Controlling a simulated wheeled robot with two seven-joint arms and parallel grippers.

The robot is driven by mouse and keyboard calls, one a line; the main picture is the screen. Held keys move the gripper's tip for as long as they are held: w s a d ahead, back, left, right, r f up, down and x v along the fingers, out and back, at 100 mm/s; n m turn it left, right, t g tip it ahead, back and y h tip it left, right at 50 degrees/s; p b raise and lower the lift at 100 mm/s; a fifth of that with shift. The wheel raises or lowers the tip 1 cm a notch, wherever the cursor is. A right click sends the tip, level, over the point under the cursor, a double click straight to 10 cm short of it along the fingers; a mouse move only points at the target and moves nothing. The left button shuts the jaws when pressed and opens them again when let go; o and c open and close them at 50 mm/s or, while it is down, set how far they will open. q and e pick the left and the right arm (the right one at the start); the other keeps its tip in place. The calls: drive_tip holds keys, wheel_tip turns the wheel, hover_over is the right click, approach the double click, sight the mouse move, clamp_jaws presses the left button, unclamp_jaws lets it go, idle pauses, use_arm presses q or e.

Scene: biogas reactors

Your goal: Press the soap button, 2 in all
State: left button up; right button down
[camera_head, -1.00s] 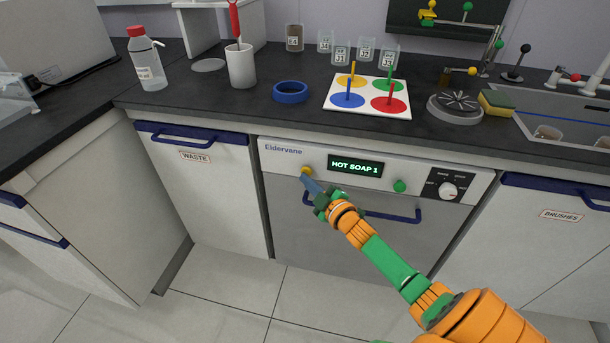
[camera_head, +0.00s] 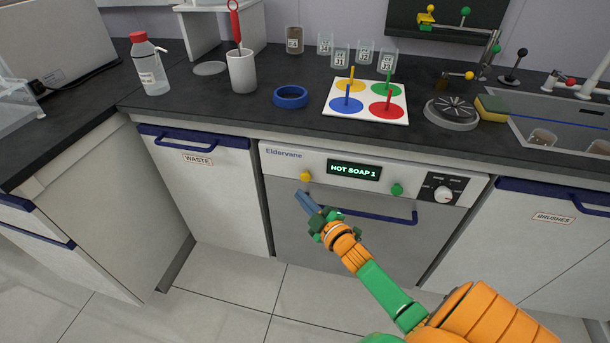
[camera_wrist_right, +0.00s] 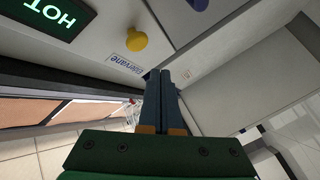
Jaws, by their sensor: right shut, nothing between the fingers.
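The dishwasher front panel (camera_head: 270,164) carries a yellow button (camera_head: 305,176) at left and a green button (camera_head: 397,190) at right. Its display (camera_head: 354,170) reads "HOT SOAP 1". No label beside the yellow button is legible as soap. My right gripper (camera_head: 300,196) is shut and empty, its fingertips just below and apart from the yellow button. In the right wrist view the shut fingers (camera_wrist_right: 168,76) point towards the machine, and the yellow button (camera_wrist_right: 134,39) shows clear, up and left of the tips. My left gripper is not in view.
A dial (camera_head: 444,193) sits at the panel's right end. A blue door handle (camera_head: 400,217) lies below the panel, partly behind my right gripper. The counter above holds a peg board (camera_head: 365,101), a blue ring (camera_head: 290,97) and a white cup (camera_head: 242,72). The floor in front is clear.

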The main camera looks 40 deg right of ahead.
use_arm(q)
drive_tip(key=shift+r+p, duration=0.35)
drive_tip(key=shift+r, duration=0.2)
use_arm(e)
drive_tip(key=shift+s+a, duration=0.7)
drive_tip(key=shift+a, duration=0.1)
idle(1.4)
